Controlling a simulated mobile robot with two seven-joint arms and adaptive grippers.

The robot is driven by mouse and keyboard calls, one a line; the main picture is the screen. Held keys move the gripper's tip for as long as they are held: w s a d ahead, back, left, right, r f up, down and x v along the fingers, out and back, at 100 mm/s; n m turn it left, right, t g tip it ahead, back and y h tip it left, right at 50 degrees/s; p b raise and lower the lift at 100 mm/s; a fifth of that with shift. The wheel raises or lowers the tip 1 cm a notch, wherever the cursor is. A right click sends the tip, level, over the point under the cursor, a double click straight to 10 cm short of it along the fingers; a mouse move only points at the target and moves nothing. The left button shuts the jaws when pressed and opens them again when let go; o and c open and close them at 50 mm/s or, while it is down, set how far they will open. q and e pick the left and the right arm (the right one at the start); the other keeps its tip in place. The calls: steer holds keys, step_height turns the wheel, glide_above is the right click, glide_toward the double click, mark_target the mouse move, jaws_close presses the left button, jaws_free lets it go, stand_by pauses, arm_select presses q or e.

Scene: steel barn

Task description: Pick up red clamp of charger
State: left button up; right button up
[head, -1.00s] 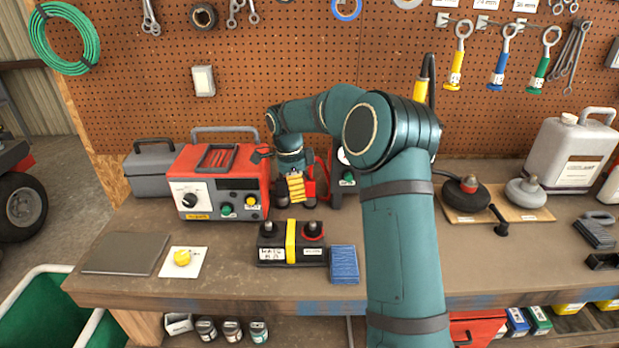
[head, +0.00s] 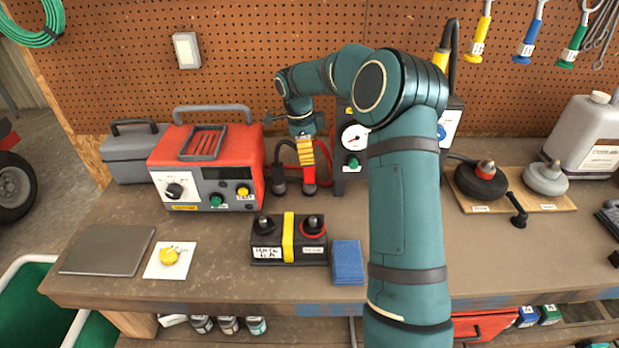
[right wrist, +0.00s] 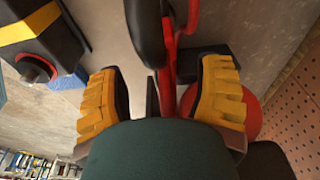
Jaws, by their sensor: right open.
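The charger (head: 212,205) is a red box with dials and a grey handle, standing on the bench. Its red clamp (head: 310,187) and black clamp (head: 279,182) stand to its right. My right gripper (head: 306,158) is directly above the red clamp, its yellow fingers pointing down. In the right wrist view, the fingers are spread apart, with a red part of the clamp or cable (right wrist: 167,92) between them. I cannot tell whether the fingers touch anything. My left gripper is out of view.
A dark gauge unit (head: 353,160) stands close right of the gripper. The pegboard (head: 260,60) rises behind. The bench's front left holds a grey plate (head: 108,250).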

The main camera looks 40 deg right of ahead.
mark_target(311, 173)
steer(key=f, duration=0.2)
steer(key=f+b, duration=0.1)
steer(key=f, duration=0.2)
steer(key=d+f, duration=0.1)
steer(key=f, duration=0.2)
steer(key=shift+s, duration=0.1)
jaws_close()
